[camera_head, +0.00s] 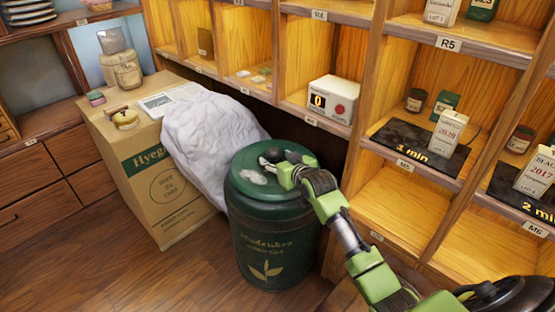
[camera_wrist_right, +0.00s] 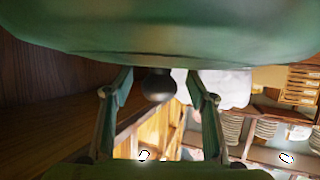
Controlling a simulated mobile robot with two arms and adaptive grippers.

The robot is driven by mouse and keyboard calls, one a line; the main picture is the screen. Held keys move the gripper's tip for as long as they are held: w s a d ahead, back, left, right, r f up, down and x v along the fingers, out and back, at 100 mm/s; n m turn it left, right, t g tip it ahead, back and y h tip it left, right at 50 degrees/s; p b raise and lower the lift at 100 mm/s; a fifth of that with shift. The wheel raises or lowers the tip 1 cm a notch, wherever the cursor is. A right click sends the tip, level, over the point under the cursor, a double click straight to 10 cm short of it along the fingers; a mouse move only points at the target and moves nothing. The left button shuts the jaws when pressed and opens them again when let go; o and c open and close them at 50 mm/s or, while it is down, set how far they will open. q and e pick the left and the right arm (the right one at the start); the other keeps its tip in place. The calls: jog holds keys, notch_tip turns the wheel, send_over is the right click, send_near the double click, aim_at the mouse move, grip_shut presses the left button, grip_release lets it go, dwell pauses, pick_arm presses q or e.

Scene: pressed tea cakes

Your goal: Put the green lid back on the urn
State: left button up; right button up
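The dark green urn (camera_head: 272,240) with gold lettering and a leaf mark stands upright on the floor. The green lid (camera_head: 243,163) lies on top of the urn and looks level; a pale patch on it may be a glare. In the right wrist view the lid (camera_wrist_right: 160,35) fills the top, with its dark round knob (camera_wrist_right: 158,87) pointing at my gripper. My right gripper (camera_wrist_right: 160,80) is open, one finger on each side of the knob with visible gaps. In the head view my right gripper (camera_head: 274,165) is over the lid. My left gripper is not in view.
A cardboard box (camera_head: 160,185) stands left of the urn, with a white cloth (camera_head: 207,135) draped between them. Wooden shelves (camera_head: 395,205) with boxes and small jars rise behind and to the right. Wooden floor (camera_head: 120,275) is clear at the front left.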

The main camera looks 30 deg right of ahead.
jog(key=shift+s+r, duration=0.1)
jog(key=shift+r, duration=0.1)
jog(key=p+v, duration=0.3)
jog(key=v, duration=0.8)
jog(key=shift+s+r, duration=0.2)
jog(key=shift+s, duration=0.15)
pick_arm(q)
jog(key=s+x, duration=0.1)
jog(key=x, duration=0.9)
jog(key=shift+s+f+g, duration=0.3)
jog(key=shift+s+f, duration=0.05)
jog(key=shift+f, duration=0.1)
pick_arm(e)
jog(key=shift+f, duration=0.1)
